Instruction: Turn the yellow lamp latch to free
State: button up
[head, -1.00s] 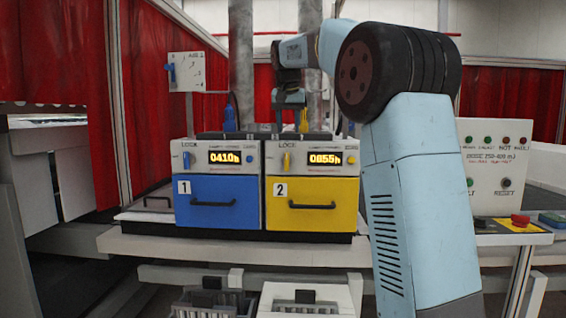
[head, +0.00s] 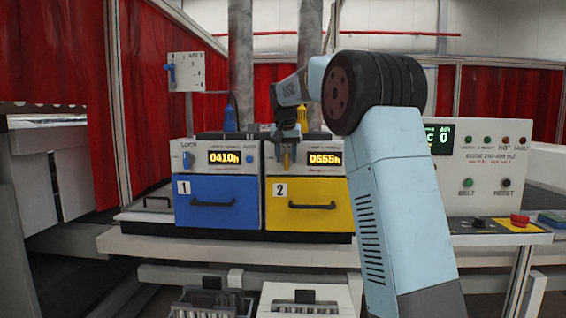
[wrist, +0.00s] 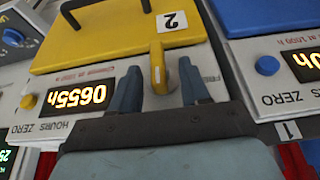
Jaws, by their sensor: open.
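The yellow lamp latch (head: 286,162) is a small knob on the white panel above the yellow drawer marked 2 (head: 334,217). In the wrist view, which looks upside down, the latch (wrist: 158,72) stands lengthwise between my two fingers. My gripper (wrist: 159,66) is open, with one finger on each side of the latch. Gaps show on both sides, so it does not seem gripped. Part of a printed word, apparently FREE, shows beside the right finger. In the head view my gripper (head: 287,141) hangs in front of the latch's upper part and hides the LOCK print.
The blue drawer marked 1 (head: 215,188) with its blue latch (head: 188,160) is close on the left. Both drawers have protruding handles. A yellow plug (head: 302,118) stands behind the panel. A control box (head: 490,170) and red button (head: 520,219) are at right.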

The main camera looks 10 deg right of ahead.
jog(key=shift+x, duration=1.25)
